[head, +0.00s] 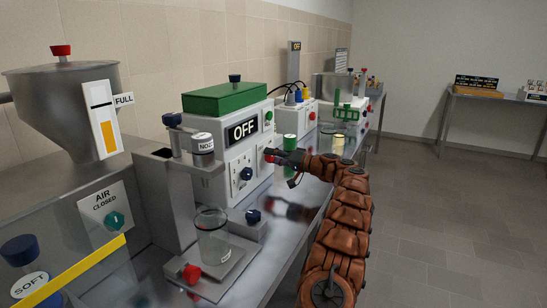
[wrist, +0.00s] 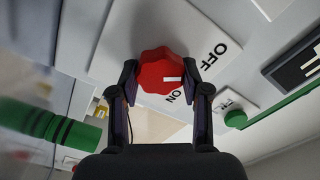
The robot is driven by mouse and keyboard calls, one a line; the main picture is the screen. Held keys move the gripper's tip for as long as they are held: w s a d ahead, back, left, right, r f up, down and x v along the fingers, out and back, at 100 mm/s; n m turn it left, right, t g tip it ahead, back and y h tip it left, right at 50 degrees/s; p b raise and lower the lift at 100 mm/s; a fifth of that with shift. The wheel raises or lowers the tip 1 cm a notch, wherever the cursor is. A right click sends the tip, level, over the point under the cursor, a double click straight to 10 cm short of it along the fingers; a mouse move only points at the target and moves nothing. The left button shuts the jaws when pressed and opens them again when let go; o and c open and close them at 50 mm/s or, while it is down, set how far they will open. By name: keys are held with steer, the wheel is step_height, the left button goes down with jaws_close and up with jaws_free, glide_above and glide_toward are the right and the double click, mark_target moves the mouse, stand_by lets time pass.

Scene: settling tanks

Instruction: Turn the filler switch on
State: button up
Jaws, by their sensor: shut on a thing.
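The filler switch is a red scalloped knob (wrist: 160,69) on a pale plate marked OFF and ON in the wrist view. My gripper (wrist: 162,84) has one finger on each side of the knob and is shut on it. The knob's white mark lies on the side facing the two labels; which one it points at is hard to tell.
A glass jar (head: 212,237) stands on a metal platform below the nozzle. A blue knob (head: 246,174) is left of my gripper. A green cylinder (head: 290,147) stands close behind it. A hopper (head: 62,95) is at left. The floor (head: 440,210) at right is clear.

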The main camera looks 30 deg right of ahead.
steer(key=shift+c, duration=0.8)
steer(key=shift+m, duration=0.3)
steer(key=shift+f+m+p, duration=0.1)
steer(key=shift+m+p, duration=3.55)
steer(key=shift+m, duration=3.15)
steer(key=o, duration=1.1)
steer(key=shift+f, duration=0.1)
steer(key=shift+o, duration=0.2)
